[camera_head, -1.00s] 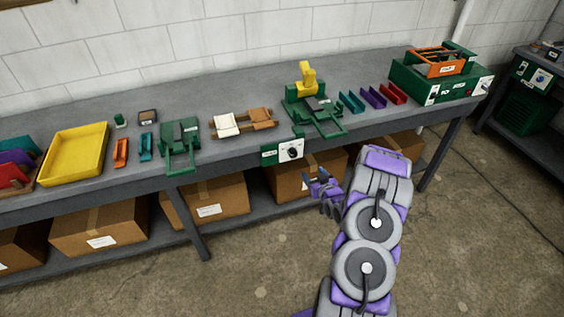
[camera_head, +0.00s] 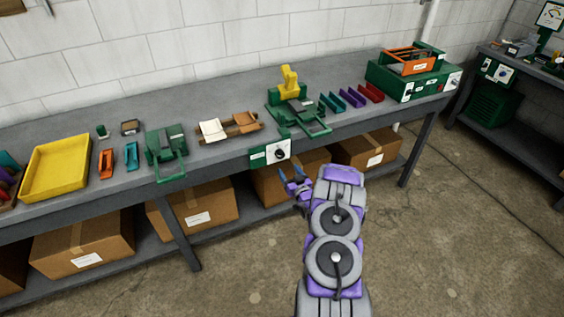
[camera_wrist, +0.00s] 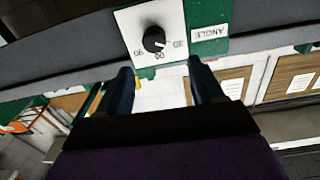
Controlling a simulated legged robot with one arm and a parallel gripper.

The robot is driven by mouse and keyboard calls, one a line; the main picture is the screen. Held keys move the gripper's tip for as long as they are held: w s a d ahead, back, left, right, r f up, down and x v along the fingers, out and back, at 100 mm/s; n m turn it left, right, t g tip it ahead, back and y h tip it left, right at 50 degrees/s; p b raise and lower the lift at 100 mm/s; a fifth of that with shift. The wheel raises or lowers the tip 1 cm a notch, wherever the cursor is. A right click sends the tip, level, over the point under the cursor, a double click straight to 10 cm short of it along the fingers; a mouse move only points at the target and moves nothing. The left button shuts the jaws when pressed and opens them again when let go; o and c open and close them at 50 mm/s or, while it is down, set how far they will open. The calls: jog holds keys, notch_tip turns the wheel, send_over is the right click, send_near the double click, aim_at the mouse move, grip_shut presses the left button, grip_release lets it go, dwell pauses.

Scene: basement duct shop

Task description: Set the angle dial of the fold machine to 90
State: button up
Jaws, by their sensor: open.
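The angle dial panel (camera_head: 257,158) is a green and white plate on the bench's front edge, below a green machine with a yellow lever (camera_head: 290,83). In the wrist view the panel has an ANGLE label (camera_wrist: 209,33) and a black round knob (camera_wrist: 154,39) with a white mark. Numbers around the knob appear inverted, with 90 at picture left and 30 at right. The mark points to the lower right; its exact reading is unclear. My gripper (camera_head: 297,183) is open and empty, just in front of and below the panel. Its fingers (camera_wrist: 160,68) are apart, short of the knob.
Small blue, purple and red channels (camera_head: 352,97) lie right of the machine. A large green box (camera_head: 410,80) with an orange frame stands farther right. A wooden fixture (camera_head: 240,124) and another green machine (camera_head: 165,150) sit to the left. Cardboard boxes (camera_head: 200,205) fill the shelf below.

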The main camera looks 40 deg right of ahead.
aim_at(282, 156)
jog(key=w+d, duration=0.1)
jog(key=w, duration=0.1)
jog(key=w+d+b, duration=0.1)
jog(key=w, duration=0.2)
jog(key=w+d+f, duration=0.1)
jog(key=w, duration=0.1)
jog(key=shift+w+d+b, duration=0.2)
jog(key=shift+d+b, duration=0.1)
jog(key=shift+d, duration=0.1)
jog(key=shift+w+a+r, duration=0.1)
jog(key=shift+w, duration=0.15)
jog(key=shift+w+a+r, duration=0.25)
jog(key=shift+a+r, duration=0.1)
jog(key=shift+a, duration=0.25)
jog(key=shift+d+f, duration=0.25)
jog(key=shift+d, duration=0.35)
jog(key=c, duration=0.3)
jog(key=shift+c, duration=0.9)
jog(key=shift+a, duration=0.25)
jog(key=c, duration=0.5)
jog(key=shift+d+r, duration=0.1)
jog(key=shift+c, duration=0.4)
